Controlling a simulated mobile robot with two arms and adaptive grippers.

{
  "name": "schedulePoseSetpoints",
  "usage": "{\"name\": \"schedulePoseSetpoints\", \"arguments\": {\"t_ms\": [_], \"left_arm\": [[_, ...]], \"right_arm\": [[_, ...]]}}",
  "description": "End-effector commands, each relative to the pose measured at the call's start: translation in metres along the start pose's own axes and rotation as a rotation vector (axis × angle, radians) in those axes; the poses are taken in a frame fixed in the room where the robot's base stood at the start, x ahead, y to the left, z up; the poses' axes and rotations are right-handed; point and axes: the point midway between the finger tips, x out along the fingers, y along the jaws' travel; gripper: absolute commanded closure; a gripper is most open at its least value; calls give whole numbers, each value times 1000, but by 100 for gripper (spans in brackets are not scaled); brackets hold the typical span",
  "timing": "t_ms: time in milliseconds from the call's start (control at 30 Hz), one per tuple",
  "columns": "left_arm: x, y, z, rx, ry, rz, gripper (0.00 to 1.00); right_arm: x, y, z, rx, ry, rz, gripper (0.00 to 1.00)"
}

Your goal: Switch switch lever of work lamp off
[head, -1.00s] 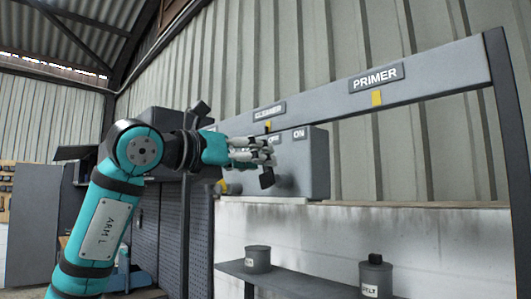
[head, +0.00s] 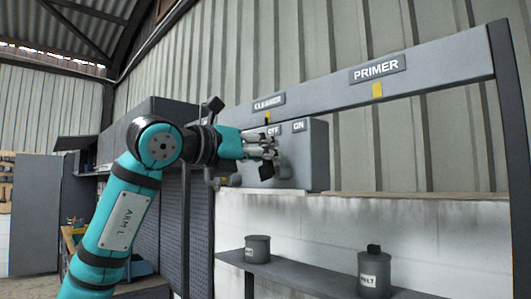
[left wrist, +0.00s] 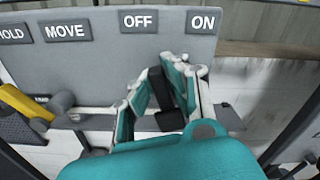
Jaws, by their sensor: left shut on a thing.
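The grey switch box (head: 318,158) carries OFF and ON labels on its face. It fills the upper part of the left wrist view (left wrist: 100,70), where HOLD and MOVE labels also show. My left gripper (head: 268,153) is at the front of the box, below these labels. It is shut on the black switch lever (left wrist: 160,88), which lies between the finger pads (left wrist: 162,100) in the left wrist view, below and between OFF and ON. The black end of the lever (head: 266,172) shows under the fingers in the head view. My right gripper is out of view.
A grey beam (head: 440,82) with CLEANER and PRIMER signs runs above the box. A shelf (head: 315,282) below holds two grey cans. In the left wrist view a grey knob (left wrist: 62,101) and a yellow part (left wrist: 20,102) sit left of my fingers.

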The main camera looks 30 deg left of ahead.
Motion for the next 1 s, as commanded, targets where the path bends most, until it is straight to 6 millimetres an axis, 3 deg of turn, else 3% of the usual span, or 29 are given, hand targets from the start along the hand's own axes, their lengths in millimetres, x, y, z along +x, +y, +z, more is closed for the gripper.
{"name": "schedulePoseSetpoints", "arguments": {"t_ms": [167,433,733,767,800,967,1000], "left_arm": [[0,3,-2,-51,0,0,100],[0,13,-3,-305,0,1,100],[0,13,-2,-326,1,1,100],[0,13,-2,-325,1,1,88],[0,13,-2,-325,1,1,83],[0,13,-2,-324,1,1,62],[0,13,-2,-324,1,1,62]], "right_arm": [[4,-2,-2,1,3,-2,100],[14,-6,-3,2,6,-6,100],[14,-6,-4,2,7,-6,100],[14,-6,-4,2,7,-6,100],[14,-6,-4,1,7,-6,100],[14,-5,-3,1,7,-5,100],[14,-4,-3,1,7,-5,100]]}}
